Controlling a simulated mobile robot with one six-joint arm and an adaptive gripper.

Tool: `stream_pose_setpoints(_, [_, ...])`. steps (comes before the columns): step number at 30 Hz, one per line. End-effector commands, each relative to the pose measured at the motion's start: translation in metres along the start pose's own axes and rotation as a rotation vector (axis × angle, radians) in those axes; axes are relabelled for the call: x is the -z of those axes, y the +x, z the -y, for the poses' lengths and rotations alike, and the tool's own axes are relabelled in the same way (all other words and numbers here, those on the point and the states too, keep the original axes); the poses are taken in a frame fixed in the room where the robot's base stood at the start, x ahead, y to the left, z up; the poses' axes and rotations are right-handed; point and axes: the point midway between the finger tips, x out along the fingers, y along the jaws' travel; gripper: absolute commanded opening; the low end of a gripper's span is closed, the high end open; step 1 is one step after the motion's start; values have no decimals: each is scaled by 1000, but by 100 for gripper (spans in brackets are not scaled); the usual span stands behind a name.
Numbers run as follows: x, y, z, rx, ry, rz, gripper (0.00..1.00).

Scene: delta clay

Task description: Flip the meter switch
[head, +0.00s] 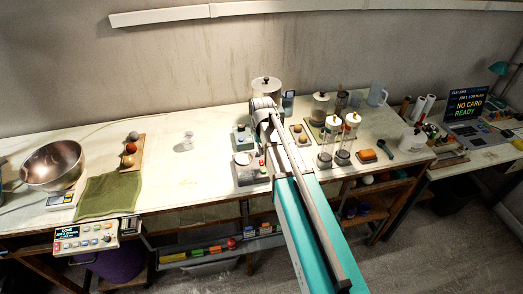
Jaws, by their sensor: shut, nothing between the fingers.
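My arm reaches from the lower right across the bench, and my gripper (262,150) is at its far end, small and partly hidden by my own arm. It is shut and empty. Close to its left on the bench is a grey box with a pale round face (248,168), which may be the meter. Behind it stands a small blue-grey unit (242,137). The switch is too small to make out, and I cannot tell whether my gripper touches anything.
A metal bowl on a scale (52,165), a green cloth (110,194) and a rack of balls (131,150) are at the left. The bench's middle left is mostly clear.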

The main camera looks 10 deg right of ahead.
Motion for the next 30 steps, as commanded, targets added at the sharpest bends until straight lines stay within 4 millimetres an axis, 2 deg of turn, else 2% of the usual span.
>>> stream_pose_setpoints(1, [0, 8, 0, 0, 0, 0, 0])
stream_pose_setpoints(15, [0, 43, 0, 0, 0, 0, 0])
stream_pose_setpoints(21, [0, 51, 0, 0, 0, 0, 0])
stream_pose_setpoints(30, [0, 52, 0, 0, 0, 0, 0])
